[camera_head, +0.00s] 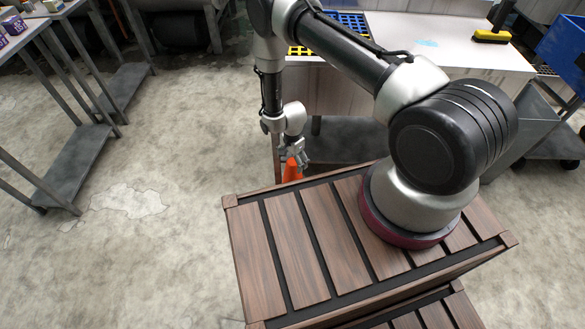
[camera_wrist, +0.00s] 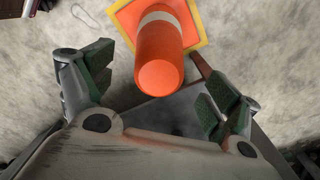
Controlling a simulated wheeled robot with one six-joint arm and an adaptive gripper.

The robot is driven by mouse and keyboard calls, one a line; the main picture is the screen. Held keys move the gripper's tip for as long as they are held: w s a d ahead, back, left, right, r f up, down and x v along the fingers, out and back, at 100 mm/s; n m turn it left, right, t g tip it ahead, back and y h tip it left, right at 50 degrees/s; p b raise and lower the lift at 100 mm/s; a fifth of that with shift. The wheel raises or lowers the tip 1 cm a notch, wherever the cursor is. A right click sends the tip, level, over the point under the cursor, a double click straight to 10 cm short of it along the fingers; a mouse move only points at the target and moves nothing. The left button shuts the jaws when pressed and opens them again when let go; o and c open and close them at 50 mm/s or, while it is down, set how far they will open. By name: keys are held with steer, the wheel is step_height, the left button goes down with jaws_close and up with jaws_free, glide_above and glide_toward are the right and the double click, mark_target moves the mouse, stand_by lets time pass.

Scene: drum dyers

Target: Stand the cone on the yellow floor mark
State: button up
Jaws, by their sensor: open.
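The orange cone (camera_wrist: 160,55) with a white band stands on the concrete floor, seen from above in the wrist view. Its square orange base is edged by a yellow border (camera_wrist: 204,30), which looks like the yellow floor mark showing around the base. In the head view, only part of the cone (camera_head: 292,171) shows, below my gripper (camera_head: 297,150). My gripper is open; in the wrist view its fingers (camera_wrist: 160,85) are spread to the left and right of the cone's tip, with clear gaps and no visible contact. The mark is hidden in the head view.
A pale bench (camera_head: 455,50) with yellow and blue grids stands behind the cone, with a yellow brush (camera_head: 491,36) on it. A metal rack (camera_head: 75,150) stands at the left. A grey bin (camera_head: 520,130) is at the right. The concrete floor between the rack and cone is clear.

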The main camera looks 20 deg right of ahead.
step_height(320, 180, up, 5)
steer(key=shift+f, duration=0.2)
steer(key=w+d+r+n+t, duration=0.1)
steer(key=w+d+r+n, duration=0.15)
steer(key=r, duration=1.35)
steer(key=w+d+r+n+t, duration=0.1)
steer(key=w+r+n, duration=0.15)
steer(key=r, duration=1.25)
steer(key=s+d+r+n, duration=0.1)
steer(key=s+d+r, duration=0.15)
steer(key=r, duration=0.45)
steer(key=s+d+r+n, duration=0.1)
steer(key=s+r, duration=0.2)
steer(key=r, duration=0.3)
steer(key=s+d+r, duration=0.2)
steer(key=s+r, duration=0.1)
steer(key=r, duration=0.4)
steer(key=s+d+r+n, duration=0.2)
steer(key=s+r, duration=0.1)
steer(key=s, duration=0.4)
steer(key=s+d+r+n+t, duration=0.1)
steer(key=s+r, duration=0.3)
steer(key=s, duration=0.4)
steer(key=s+d+r+n+t, duration=0.1)
steer(key=s+d+r+n, duration=0.1)
steer(key=s, duration=0.6)
steer(key=shift+s+d+r+n, duration=0.15)
steer(key=shift+d+r+n, duration=0.15)
steer(key=shift+d+r, duration=0.35)
steer(key=shift+a+r, duration=0.15)
